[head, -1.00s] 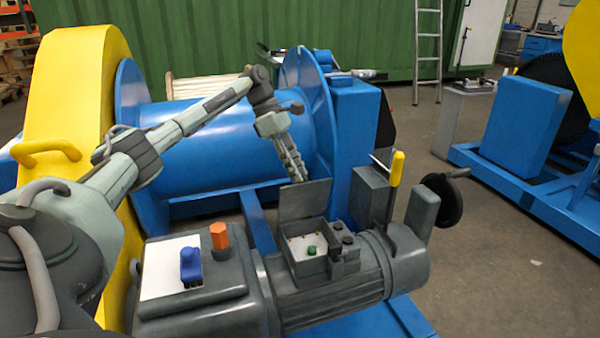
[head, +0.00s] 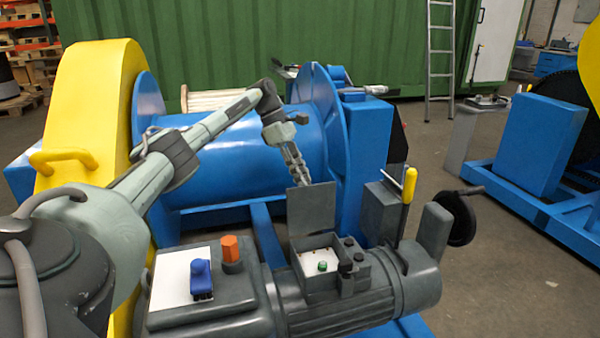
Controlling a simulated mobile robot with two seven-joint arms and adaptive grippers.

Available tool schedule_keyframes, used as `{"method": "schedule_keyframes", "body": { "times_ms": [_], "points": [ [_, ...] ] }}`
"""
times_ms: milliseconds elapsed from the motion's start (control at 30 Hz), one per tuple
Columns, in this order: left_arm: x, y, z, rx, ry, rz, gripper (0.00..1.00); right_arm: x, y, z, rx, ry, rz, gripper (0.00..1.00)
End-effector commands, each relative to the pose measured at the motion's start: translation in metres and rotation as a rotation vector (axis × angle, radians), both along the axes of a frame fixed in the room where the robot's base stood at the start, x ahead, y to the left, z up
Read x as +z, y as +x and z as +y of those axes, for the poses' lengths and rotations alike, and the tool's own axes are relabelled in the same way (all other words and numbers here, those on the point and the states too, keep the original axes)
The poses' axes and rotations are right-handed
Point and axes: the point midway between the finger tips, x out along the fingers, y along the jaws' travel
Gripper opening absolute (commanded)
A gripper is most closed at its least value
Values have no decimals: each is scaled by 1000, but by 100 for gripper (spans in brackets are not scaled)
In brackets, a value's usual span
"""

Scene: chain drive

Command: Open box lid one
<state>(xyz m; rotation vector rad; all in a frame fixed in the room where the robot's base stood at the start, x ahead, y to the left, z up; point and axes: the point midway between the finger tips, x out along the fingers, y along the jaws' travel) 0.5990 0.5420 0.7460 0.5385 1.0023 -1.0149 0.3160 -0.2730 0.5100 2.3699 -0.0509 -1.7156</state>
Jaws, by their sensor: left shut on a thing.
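The terminal box (head: 318,280) sits on top of the grey motor, with a pale inside and a green round part (head: 322,266) showing. Its grey lid (head: 311,211) stands upright at the box's back edge, so the box is open. My left arm reaches in from the left, over the blue drum. My left gripper (head: 303,178) is at the top edge of the lid and is shut on it; its fingertips are partly hidden by the lid. My right gripper is not in view.
A yellow-handled lever (head: 409,186) and a black handwheel (head: 457,218) stand right of the box. An orange hexagonal cap (head: 231,249) and a blue brush-like piece (head: 202,278) are on the grey housing to the left. The blue drum (head: 240,150) lies behind.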

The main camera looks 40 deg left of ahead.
Motion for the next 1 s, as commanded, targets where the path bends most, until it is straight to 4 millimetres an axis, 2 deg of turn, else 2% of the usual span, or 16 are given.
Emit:
{"method": "schedule_keyframes", "body": {
  "times_ms": [33,67,100,400,433,500,1000],
  "points": [
    [-30,0,-12,-23,14,38,0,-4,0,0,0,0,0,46],
    [-30,0,-12,-23,14,38,0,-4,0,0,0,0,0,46],
    [-30,0,-12,-23,14,38,21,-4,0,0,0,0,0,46],
    [-30,0,-12,-21,14,38,53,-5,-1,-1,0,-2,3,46],
    [-30,0,-11,-21,14,38,53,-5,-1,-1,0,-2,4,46],
    [-29,0,-12,-20,13,38,42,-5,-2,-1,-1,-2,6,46],
    [-14,0,-8,-19,8,29,42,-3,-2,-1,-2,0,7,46]
  ]
}}
